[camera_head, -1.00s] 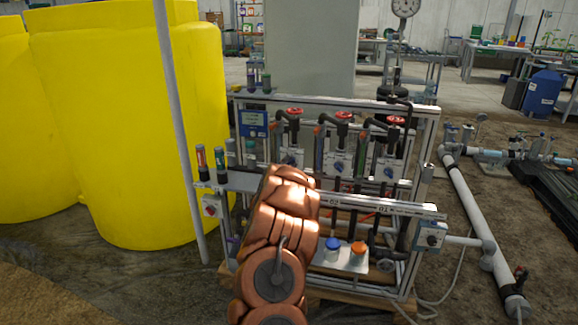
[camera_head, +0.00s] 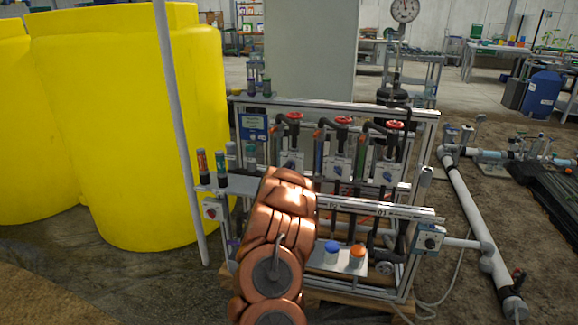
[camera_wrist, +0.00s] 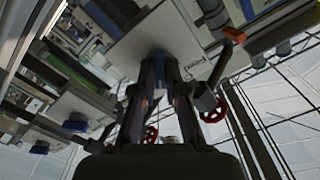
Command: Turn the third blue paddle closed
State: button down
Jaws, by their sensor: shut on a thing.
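Three blue paddles sit on pale valve plates in a row on the skid: left (camera_head: 291,165), middle (camera_head: 338,170) and right (camera_head: 387,175). In the head view my brown arm rises in front of the skid's left part and hides my gripper. In the wrist view my gripper (camera_wrist: 160,70) has its two dark fingers closed on a blue paddle (camera_wrist: 158,88), mostly hidden between them, in front of a pale plate. It appears to be the leftmost paddle of the head view. Another blue paddle (camera_wrist: 75,126) shows to the left in the wrist view.
Red handwheels (camera_head: 343,121) and dark pipes stand above the plates. A metal rail (camera_head: 400,210) crosses in front, below the paddles. Yellow tanks (camera_head: 130,130) stand close on the left. A pale pipe (camera_head: 470,205) lies on the ground at right.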

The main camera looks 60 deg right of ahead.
jog(key=shift+n+p, duration=3.4)
jog(key=shift+p, duration=0.55)
jog(key=shift+f, duration=0.1)
jog(key=c, duration=1.2)
grip_release()
jog(key=shift+a, duration=0.15)
jog(key=v, duration=1.1)
jog(key=shift+s+a, duration=0.2)
jog(key=shift+a, duration=0.15)
